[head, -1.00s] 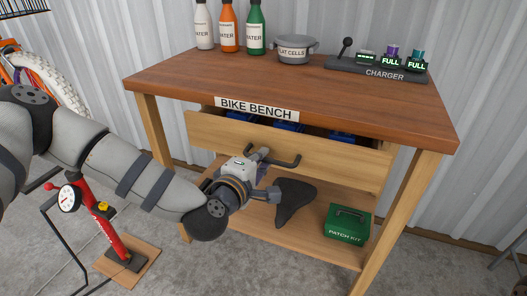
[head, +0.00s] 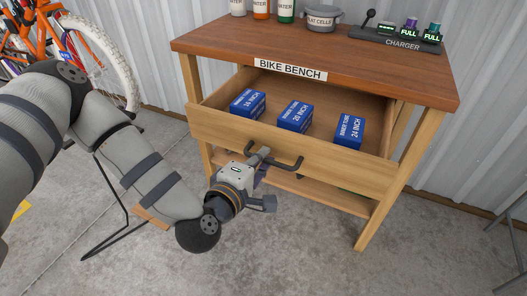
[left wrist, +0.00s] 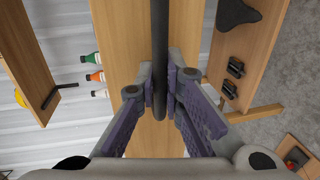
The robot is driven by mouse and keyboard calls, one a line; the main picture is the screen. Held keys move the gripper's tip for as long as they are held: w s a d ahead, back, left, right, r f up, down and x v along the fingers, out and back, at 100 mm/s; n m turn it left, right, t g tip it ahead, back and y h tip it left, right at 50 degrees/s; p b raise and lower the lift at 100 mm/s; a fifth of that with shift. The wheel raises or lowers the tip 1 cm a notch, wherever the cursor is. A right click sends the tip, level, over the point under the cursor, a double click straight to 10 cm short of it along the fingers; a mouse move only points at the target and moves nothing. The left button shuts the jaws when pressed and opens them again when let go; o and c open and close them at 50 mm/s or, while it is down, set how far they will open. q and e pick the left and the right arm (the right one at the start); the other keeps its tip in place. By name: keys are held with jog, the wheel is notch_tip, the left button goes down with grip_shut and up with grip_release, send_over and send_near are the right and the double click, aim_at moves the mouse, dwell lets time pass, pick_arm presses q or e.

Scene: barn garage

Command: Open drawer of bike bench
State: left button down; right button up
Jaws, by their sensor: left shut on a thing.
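The wooden bike bench (head: 330,58) stands ahead, with a "BIKE BENCH" label on its top edge. Its drawer (head: 345,163) is pulled well out, and its inside shows. Several blue inner tube boxes, marked 16 inch (head: 248,104), 20 inch (head: 295,117) and 24 inch (head: 349,132), sit in the drawer. A dark bar handle (head: 287,164) is on the drawer front. My left gripper (head: 262,160) is shut on the left part of the handle. In the left wrist view the handle (left wrist: 160,50) runs between the two fingers. My right gripper is not in view.
Bottles (head: 262,9), a flat cells pot (head: 320,18) and a charger (head: 400,39) stand on the benchtop. A lower shelf (head: 320,190) is under the drawer. Orange bikes (head: 60,45) stand at the left.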

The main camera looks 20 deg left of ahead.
pick_arm(q)
jog(key=shift+s, duration=0.2)
jog(key=c, duration=1.7)
grip_release()
jog(key=v, duration=0.7)
jog(key=shift+s+r, duration=0.1)
jog(key=shift+s, duration=0.2)
